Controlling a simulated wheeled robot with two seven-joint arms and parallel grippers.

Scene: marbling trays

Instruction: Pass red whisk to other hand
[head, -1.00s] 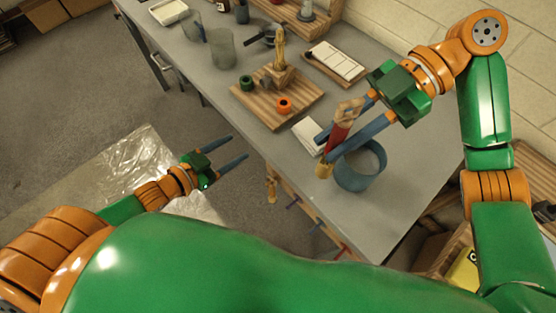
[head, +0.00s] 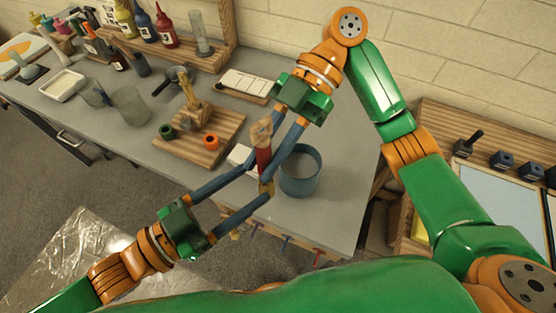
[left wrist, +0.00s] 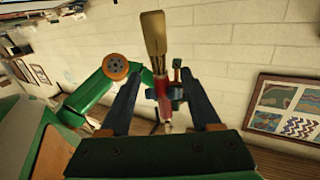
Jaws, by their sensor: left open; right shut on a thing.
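A blue cup (head: 300,178) stands just right of the whisk. A wooden board (head: 221,145) with green and orange rings and a wooden stand lies behind left. A white card (head: 240,156) lies near the hands. Glass jars and bottles stand farther left.

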